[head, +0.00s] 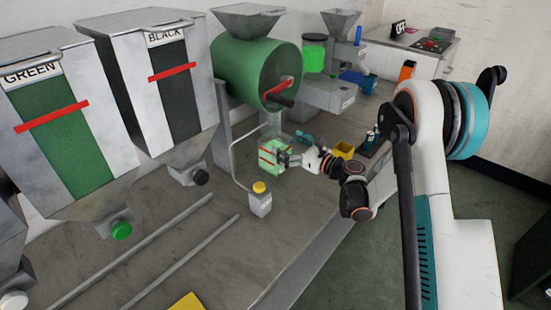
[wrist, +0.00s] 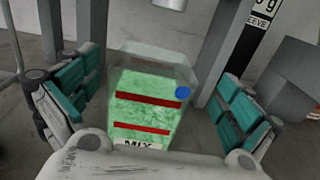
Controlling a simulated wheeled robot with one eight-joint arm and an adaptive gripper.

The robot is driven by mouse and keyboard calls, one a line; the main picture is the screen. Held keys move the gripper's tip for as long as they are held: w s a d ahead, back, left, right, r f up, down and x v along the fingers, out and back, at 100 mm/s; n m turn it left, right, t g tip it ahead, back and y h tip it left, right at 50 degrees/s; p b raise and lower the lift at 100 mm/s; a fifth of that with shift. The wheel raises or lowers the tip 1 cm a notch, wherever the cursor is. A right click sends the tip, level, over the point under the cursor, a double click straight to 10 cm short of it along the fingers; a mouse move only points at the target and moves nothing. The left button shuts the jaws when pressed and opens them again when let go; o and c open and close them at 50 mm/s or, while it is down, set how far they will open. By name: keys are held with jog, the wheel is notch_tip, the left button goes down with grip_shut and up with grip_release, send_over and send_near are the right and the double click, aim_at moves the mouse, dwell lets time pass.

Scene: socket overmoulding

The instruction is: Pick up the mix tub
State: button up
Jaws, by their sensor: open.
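The mix tub (wrist: 147,118) is a clear, many-sided container filled with green granules. In the wrist view it has two red bands, a blue round spot on its right side and a label reading "MIX". It stands upright between the fingers of my gripper (wrist: 155,105), which is open, with a finger on each side and gaps to the tub. In the head view the tub (head: 270,157) stands on the bench below the green drum, and my gripper (head: 285,160) reaches it from the right. Part of the tub's near side is hidden by the gripper there.
A green drum mixer (head: 255,70) with a red handle stands above and behind the tub. Metal posts (wrist: 232,50) rise close behind the tub.

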aim_at(266, 135)
jog(key=b+x, duration=0.1)
jog(key=x, duration=0.1)
jog(key=b+x, duration=0.1)
jog(key=x, duration=0.2)
jog(key=shift+s+a+f, duration=0.1)
jog(key=shift+s+a, duration=0.05)
jog(key=shift+s, duration=0.15)
jog(key=c, duration=2.1)
jog(key=shift+c, duration=0.2)
